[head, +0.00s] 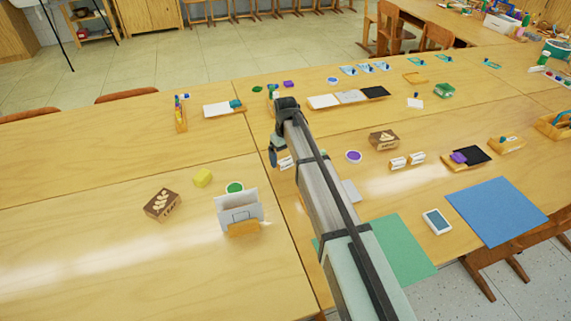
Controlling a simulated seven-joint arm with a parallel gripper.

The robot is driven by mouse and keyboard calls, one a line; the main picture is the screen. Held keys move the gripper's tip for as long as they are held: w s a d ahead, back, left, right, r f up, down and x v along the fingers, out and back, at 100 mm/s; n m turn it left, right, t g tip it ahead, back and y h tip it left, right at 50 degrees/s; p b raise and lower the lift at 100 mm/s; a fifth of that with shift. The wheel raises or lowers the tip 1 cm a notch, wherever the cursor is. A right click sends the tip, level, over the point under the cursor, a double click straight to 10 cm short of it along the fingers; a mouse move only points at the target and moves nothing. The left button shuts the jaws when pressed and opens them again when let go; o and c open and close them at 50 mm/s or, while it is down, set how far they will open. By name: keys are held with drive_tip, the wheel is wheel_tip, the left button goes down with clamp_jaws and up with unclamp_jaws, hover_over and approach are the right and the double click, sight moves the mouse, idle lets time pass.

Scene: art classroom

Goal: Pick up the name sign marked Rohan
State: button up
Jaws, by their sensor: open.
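Small white name signs on wooden bases stand on the tables. One sign (286,163) is right beside my gripper, partly hidden by my arm. Two more, a left one (398,163) and a right one (417,158), stand side by side to the right of my arm. The lettering is too small to read, so I cannot tell which is marked Rohan. My gripper (274,160) points down just left of the nearest sign. It is open and looks empty; its fingers are small and dark, and I cannot tell whether they touch the sign.
A brown box (162,204), a yellow block (203,177) and a card holder (240,226) stand at left. A purple-topped round tub (353,156) and another brown box (384,140) stand right of my arm. Green (400,250) and blue (495,211) sheets lie nearer. The left table is largely clear.

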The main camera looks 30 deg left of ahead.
wheel_tip(320, 180, down, 2)
drive_tip(key=shift+f, duration=0.25)
drive_tip(key=c, duration=1)
